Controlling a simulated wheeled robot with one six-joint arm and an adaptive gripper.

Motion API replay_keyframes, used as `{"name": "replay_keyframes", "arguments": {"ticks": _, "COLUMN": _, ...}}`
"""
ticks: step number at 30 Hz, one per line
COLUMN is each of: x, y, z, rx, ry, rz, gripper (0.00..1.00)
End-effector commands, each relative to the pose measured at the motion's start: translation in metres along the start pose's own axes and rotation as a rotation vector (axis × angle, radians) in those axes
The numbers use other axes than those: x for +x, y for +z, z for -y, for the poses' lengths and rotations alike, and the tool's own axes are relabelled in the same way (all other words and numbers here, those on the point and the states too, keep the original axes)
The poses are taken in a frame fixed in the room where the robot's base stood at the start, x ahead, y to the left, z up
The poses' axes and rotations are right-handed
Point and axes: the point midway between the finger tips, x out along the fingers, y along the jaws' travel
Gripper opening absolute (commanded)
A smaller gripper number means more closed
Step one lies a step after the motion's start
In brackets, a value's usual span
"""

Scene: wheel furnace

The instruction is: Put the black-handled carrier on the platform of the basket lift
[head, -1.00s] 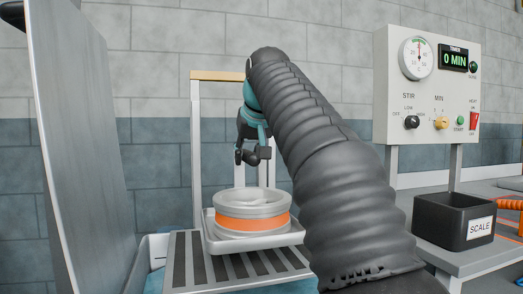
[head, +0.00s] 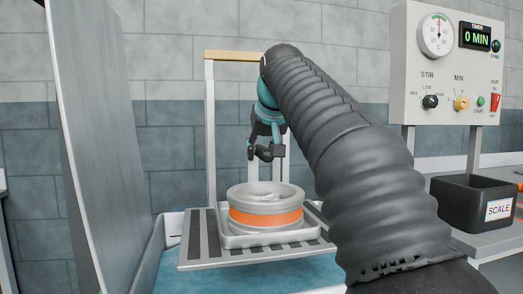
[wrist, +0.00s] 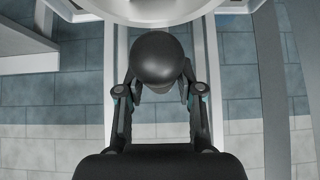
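The carrier (head: 229,241) is a pale tray with thin uprights and a black handle. A grey wheel with an orange band (head: 266,215) lies flat in it. My gripper (head: 265,152) is above and behind the wheel. In the wrist view, my gripper's fingers (wrist: 158,92) flank the round black handle (wrist: 157,60) closely and appear shut on it. The basket lift has a pale frame with a tan top bar (head: 235,57) and a dark-striped platform (head: 197,245). The carrier is upright over this platform, within its outline. I cannot tell whether its underside touches.
A tall grey metal panel (head: 95,130) stands close on the left. A control box with a timer (head: 445,60) is on the right, above a black scale bin (head: 470,200). A tiled wall is behind. My sleeved arm covers the middle right.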

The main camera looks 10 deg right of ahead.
Motion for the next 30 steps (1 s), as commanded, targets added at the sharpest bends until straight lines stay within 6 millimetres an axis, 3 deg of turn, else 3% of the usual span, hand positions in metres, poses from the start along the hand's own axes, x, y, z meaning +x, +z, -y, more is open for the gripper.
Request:
{"name": "replay_keyframes", "arguments": {"ticks": 14, "x": -0.008, "y": -0.003, "z": 0.0, "rx": 0.0, "ry": 0.0, "rz": -0.002, "gripper": 0.55}}
{"name": "replay_keyframes", "arguments": {"ticks": 30, "x": -0.104, "y": -0.003, "z": 0.0, "rx": 0.0, "ry": 0.0, "rz": -0.002, "gripper": 0.55}}
